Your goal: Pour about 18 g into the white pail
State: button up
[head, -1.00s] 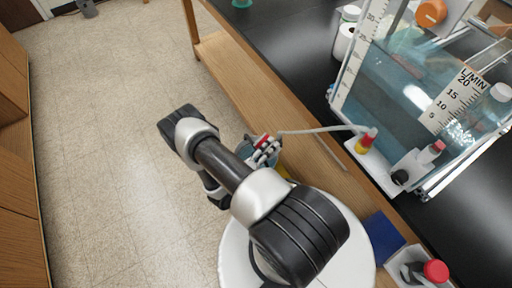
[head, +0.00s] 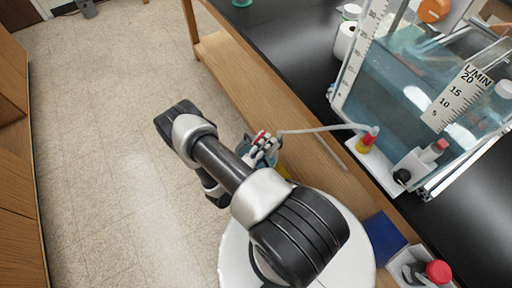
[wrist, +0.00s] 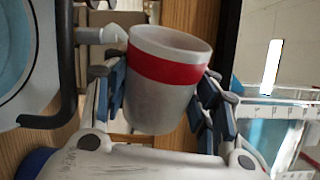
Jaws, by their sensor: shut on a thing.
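My gripper (wrist: 165,105) is shut on a white cup (wrist: 160,108) with a red band, one finger on each side. The cup leans slightly in the wrist view, and how much it holds cannot be told. In the head view my gripper (head: 264,150) is small and partly hidden by my arm, beside the wooden bench front. A round pale-rimmed vessel with light blue inside (wrist: 12,50) is cut off at the left of the wrist view. I cannot tell if it is the white pail. No other pail shows clearly.
A clear tank with blue liquid (head: 400,100) stands on the black bench. A pale hose (head: 325,129) runs from a red and yellow fitting (head: 367,141) towards my gripper. A blue box (head: 384,240) and a white bin (head: 405,262) are at lower right. Floor at left is clear.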

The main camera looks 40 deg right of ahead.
jog(key=shift+w+a+r+n+b, duration=0.1)
jog(key=shift+w+r+n+b, duration=0.2)
jog(key=shift+n, duration=0.45)
jog(key=shift+w+d+r+n+b, duration=0.15)
jog(key=shift+r+n+b, duration=0.1)
jog(key=shift+n, duration=0.55)
jog(key=shift+w+a+r+n+b, duration=0.15)
jog(key=shift+w+r+n+b, duration=0.15)
jog(key=shift+n, duration=0.45)
dwell(4.5)
jog(key=m, duration=0.1)
jog(key=s+m+p, duration=0.1)
jog(key=shift+s+f+m, duration=0.15)
jog(key=shift+f+m, duration=0.6)
jog(key=shift+m, duration=0.25)
